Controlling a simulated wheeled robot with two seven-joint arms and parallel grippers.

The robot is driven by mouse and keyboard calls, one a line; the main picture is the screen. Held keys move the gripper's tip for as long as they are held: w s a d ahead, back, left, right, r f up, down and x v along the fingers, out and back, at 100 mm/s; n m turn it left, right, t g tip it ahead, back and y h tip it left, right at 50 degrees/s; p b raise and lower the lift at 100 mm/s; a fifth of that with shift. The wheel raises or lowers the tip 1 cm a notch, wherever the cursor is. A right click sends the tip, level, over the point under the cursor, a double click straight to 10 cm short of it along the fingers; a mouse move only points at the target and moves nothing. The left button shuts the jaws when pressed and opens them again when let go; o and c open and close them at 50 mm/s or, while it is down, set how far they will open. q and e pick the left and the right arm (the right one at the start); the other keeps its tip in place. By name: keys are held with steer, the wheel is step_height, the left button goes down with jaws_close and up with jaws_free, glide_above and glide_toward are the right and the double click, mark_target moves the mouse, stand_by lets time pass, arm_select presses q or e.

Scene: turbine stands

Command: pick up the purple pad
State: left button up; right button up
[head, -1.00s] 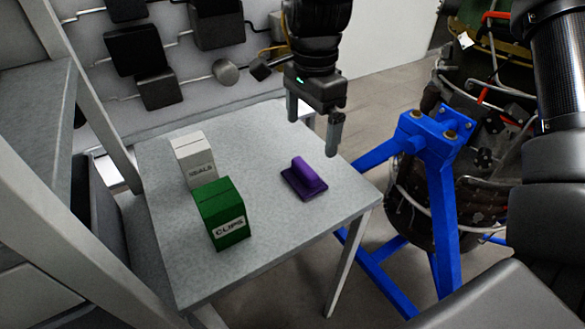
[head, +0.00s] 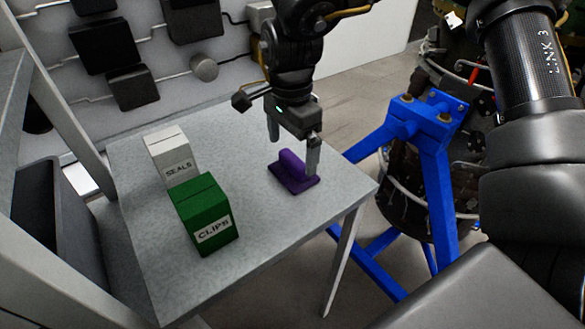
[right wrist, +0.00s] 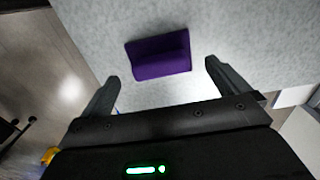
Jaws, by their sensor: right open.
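The purple pad (head: 293,171) lies on the grey table (head: 270,236) near its right side. It is a flat base with a raised ridge on top. In the right wrist view the pad (right wrist: 160,56) lies beyond the fingertips, roughly centred between them. My right gripper (head: 292,158) is open and empty, its fingers pointing down just above and behind the pad in the head view. The right wrist view shows both its fingers (right wrist: 162,72) spread apart with nothing between them. My left gripper is not in view.
A green CLIPS box (head: 205,214) and a white SEALS box (head: 172,158) stand on the table to the left of the pad. A blue stand (head: 431,180) holding an engine is right of the table. A wall panel with dark boxes (head: 104,46) is behind.

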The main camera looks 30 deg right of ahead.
mark_target(291, 159)
steer(key=shift+s+f, duration=0.1)
steer(key=shift+f, duration=0.05)
step_height(291, 159, down, 4)
steer(key=shift+f+p, duration=0.25)
steer(key=shift+p, duration=0.05)
steer(key=shift+f, duration=0.2)
steer(key=c, duration=0.7)
steer(key=shift+c, duration=0.2)
steer(key=shift+r, duration=0.35)
step_height(291, 159, up, 2)
steer(key=shift+r, duration=0.1)
steer(key=s+a+r+b, duration=0.1)
steer(key=s+a+r, duration=0.1)
steer(key=s+r, duration=0.3)
steer(key=s+a+r+b, duration=0.1)
steer(key=s+a+r, duration=0.2)
steer(key=s+r, duration=0.2)
steer(key=s, duration=0.2)
steer(key=shift+s+a, duration=0.3)
steer(key=shift+s, duration=0.05)
steer(key=o, duration=0.4)
steer(key=shift+r, duration=0.1)
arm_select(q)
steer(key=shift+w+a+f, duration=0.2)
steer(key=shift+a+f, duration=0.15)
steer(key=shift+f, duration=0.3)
arm_select(e)
steer(key=shift+c, duration=1.4)
